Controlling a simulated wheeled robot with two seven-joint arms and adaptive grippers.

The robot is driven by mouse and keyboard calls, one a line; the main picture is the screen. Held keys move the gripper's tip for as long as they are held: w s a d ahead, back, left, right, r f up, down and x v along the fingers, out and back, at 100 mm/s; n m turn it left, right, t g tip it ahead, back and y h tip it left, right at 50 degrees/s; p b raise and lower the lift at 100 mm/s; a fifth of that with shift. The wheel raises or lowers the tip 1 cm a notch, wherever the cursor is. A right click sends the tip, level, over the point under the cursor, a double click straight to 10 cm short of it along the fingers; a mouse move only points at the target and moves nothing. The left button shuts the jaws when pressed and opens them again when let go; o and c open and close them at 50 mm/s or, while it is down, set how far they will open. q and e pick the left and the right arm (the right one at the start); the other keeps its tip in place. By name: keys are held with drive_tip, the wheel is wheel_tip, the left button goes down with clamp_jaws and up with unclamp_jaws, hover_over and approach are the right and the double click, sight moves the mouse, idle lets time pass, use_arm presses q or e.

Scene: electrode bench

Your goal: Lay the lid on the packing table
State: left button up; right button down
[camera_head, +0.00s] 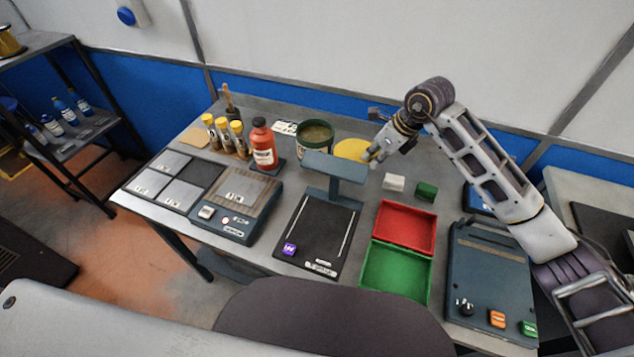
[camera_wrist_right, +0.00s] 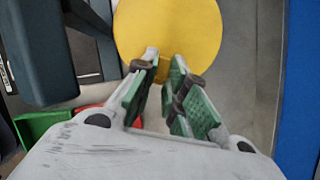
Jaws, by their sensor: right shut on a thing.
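The yellow round lid (camera_head: 352,149) shows just right of the open green tub (camera_head: 316,133) at the back of the packing table (camera_head: 280,262). My right gripper (camera_head: 371,157) is shut on the lid's near edge. In the right wrist view the lid (camera_wrist_right: 168,30) reaches out beyond the fingertips of my right gripper (camera_wrist_right: 162,62), its face showing flat. I cannot tell whether the lid touches the table top or is slightly above it. My left gripper is not in view.
A grey stand (camera_head: 335,168) rises close in front of the lid. A white block (camera_head: 394,182) and green block (camera_head: 426,191) lie to the right, above red (camera_head: 407,205) and green trays (camera_head: 428,290). A red bottle (camera_head: 263,148) and yellow-capped vials (camera_head: 222,132) stand left.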

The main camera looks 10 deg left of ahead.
idle(0.3)
drive_tip(key=shift+f, duration=3.1)
drive_tip(key=shift+f, duration=1.85)
drive_tip(key=shift+f, duration=0.1)
drive_tip(key=c, duration=1.5)
unclamp_jaws()
drive_tip(key=shift+s, duration=0.1)
drive_tip(key=shift+o, duration=0.2)
drive_tip(key=v, duration=1.2)
